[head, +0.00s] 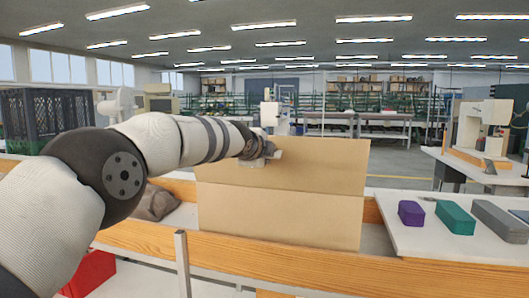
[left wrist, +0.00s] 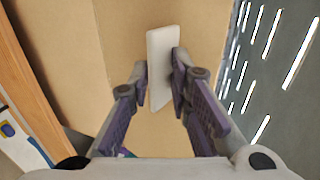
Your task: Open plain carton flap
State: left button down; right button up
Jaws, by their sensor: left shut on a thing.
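The plain tan carton (head: 280,220) stands in the middle of the head view. Above a crease, its flap panel (head: 325,165) faces me; I cannot tell its exact angle. My left gripper (head: 266,158) is at the upper part of this panel. In the left wrist view, my left gripper (left wrist: 160,82) is shut on a pale flat tab (left wrist: 160,50) in front of the cardboard (left wrist: 125,30). Whether the tab is fixed to the flap is hard to see. The carton's inside is hidden. My right gripper is not in view.
A wooden rail (head: 240,260) runs in front of the carton. A white table (head: 415,235) at the right holds a purple block (head: 411,213), a teal block (head: 455,218) and a grey block (head: 500,220). A red bin (head: 90,272) is low at the left. A dark crate (head: 50,115) stands behind.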

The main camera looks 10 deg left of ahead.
pick_arm(q)
jog(key=shift+s+f, duration=0.1)
jog(key=shift+f, duration=1)
jog(key=c, duration=1.8)
grip_release()
jog(key=shift+o, duration=0.2)
jog(key=shift+d, duration=0.1)
jog(key=r+v, duration=0.1)
jog(key=v, duration=0.6)
jog(key=shift+s+r, duration=0.15)
jog(key=shift+r, duration=0.1)
